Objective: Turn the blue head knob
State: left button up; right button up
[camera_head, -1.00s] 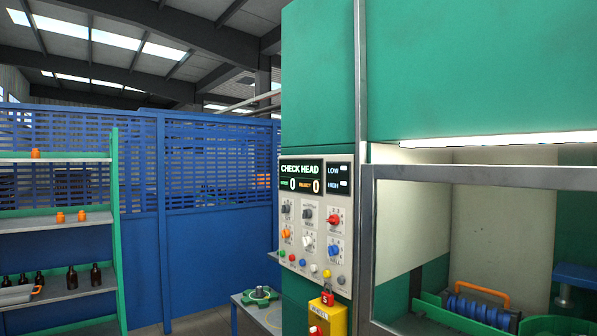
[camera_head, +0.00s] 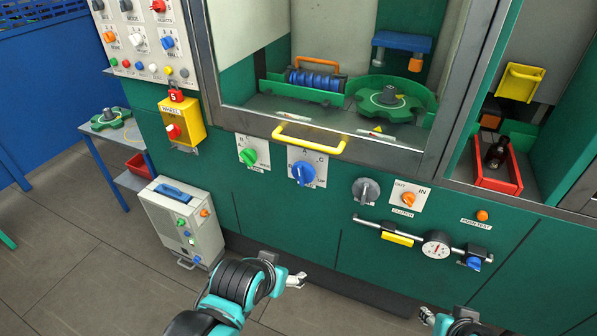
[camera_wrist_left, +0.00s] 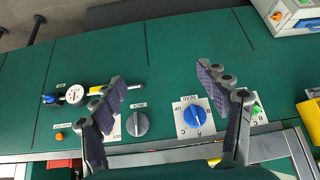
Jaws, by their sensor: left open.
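The blue head knob (camera_head: 303,173) sits on a white plate marked with letters on the green machine front, below the yellow handle. In the left wrist view the blue knob (camera_wrist_left: 197,117) shows upside down, its plate reading HEAD, between the two spread fingers and nearer the right one. My left gripper (camera_wrist_left: 163,82) is open and empty. In the head view my left gripper (camera_head: 294,280) is below the knob in the picture, apart from it. My right gripper (camera_head: 428,316) shows only partly at the bottom edge; its jaws are unclear.
A green knob (camera_head: 248,156) is left of the blue knob; a grey knob (camera_head: 366,191) and an orange clutch knob (camera_head: 408,198) are right. A dial gauge (camera_head: 436,245) juts out lower right. The yellow handle (camera_head: 310,138) sticks out above. A grey box (camera_head: 183,222) stands on the floor left.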

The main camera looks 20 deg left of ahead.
dwell(0.3)
pick_arm(q)
jog(key=o, duration=0.4)
jog(key=shift+w+r, duration=0.15)
jog(key=shift+w, duration=0.05)
jog(key=m+t+h+p, duration=0.1)
jog(key=t+p, duration=0.2)
jog(key=t, duration=0.3)
send_near(302, 172)
jog(key=x, duration=0.4)
jog(key=shift+w+a+f, duration=0.1)
jog(key=shift+w+f, duration=0.15)
jog(key=shift+f, duration=0.15)
jog(key=shift+w+f, duration=0.15)
jog(key=shift+w, duration=0.1)
jog(key=b+x, duration=0.1)
jog(key=x, duration=0.2)
jog(key=b+x, duration=0.1)
jog(key=x, duration=0.2)
jog(key=shift+w+b, duration=0.15)
jog(key=shift+b, duration=0.25)
jog(key=shift+w+f, duration=0.15)
jog(key=shift+w, duration=0.3)
